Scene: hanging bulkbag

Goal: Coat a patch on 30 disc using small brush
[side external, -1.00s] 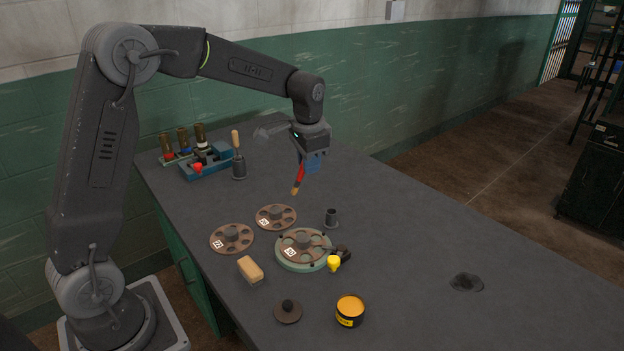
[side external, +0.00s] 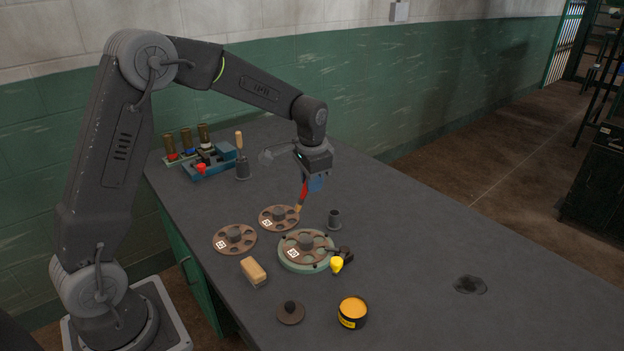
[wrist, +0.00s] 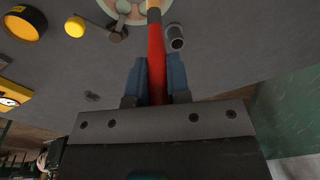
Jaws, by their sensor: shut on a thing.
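My gripper (side external: 314,186) is shut on a small brush with a red handle (side external: 303,190). The brush hangs nearly upright, tan bristles down. In the side view its tip shows just right of the back disc (side external: 272,224); whether it touches anything is unclear. In the wrist view the blue fingers clasp the red handle (wrist: 156,60), and the tip is cut off at the top. Another disc (side external: 222,244) lies at left, and a third (side external: 316,250) sits on a round green stand (side external: 306,266). Their white labels are too small to read. An open tin (side external: 352,312) holds orange paste.
A dark cup (side external: 334,219) stands right of the brush. A yellow knob (side external: 336,264) sits beside the stand. A tan block (side external: 254,270), a knobbed lid (side external: 290,314), a blue rack (side external: 220,168) and a holder (side external: 243,172) stand around. The table's right side is mostly clear.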

